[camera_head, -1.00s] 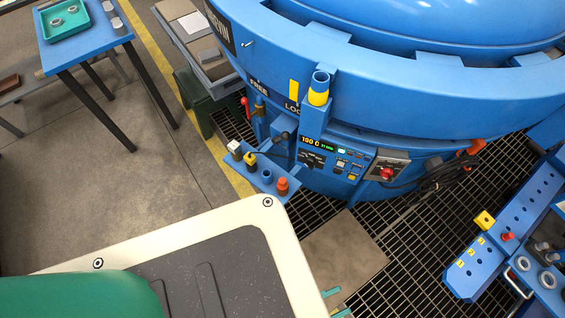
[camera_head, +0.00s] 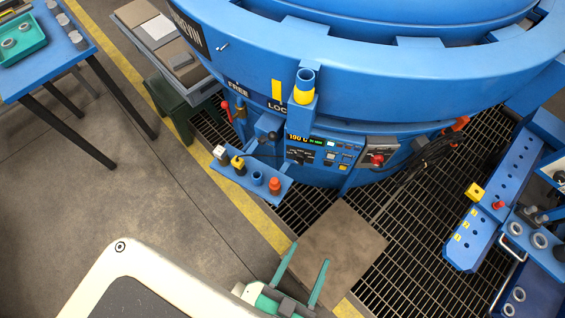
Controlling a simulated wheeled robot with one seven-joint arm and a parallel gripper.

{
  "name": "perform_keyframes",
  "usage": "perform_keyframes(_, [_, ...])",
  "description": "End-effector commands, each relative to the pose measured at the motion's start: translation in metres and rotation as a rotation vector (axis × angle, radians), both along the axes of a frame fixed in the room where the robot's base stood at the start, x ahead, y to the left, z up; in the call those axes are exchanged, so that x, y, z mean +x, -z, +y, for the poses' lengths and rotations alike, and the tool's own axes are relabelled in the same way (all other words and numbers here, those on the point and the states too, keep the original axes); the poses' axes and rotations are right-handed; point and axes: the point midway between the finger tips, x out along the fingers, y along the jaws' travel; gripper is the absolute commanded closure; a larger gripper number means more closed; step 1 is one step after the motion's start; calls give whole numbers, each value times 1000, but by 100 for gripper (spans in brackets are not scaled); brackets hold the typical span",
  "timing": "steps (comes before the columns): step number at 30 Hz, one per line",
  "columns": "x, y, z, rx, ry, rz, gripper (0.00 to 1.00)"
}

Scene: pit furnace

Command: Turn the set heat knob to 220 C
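The blue pit furnace (camera_head: 400,75) fills the upper middle of the view. Its control panel (camera_head: 322,151) faces me, with a display that appears to read 190 C. A small dark knob (camera_head: 298,157) sits on the panel below the display; its pointer is too small to read. My gripper (camera_head: 300,271) is at the bottom middle, over the floor plate and below the panel in the picture. Its two teal fingers are spread apart with nothing between them, clear of the panel.
A blue shelf with a white-topped, a yellow and an orange piece (camera_head: 275,186) juts out at the panel's left. A red button (camera_head: 377,159) is on a box to the right. A blue rack (camera_head: 490,220) stands at right. Floor plate (camera_head: 335,240) and grating lie between.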

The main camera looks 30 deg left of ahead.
Motion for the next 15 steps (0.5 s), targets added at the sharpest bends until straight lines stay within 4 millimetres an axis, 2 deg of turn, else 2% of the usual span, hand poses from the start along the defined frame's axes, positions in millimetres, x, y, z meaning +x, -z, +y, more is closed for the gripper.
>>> perform_keyframes(5, [17, 41, 7, 88, -20, -27, 41])
perform_keyframes(8, [35, 78, 14, 177, -34, -49, 41])
perform_keyframes(15, [93, 161, 40, 403, -66, -90, 41])
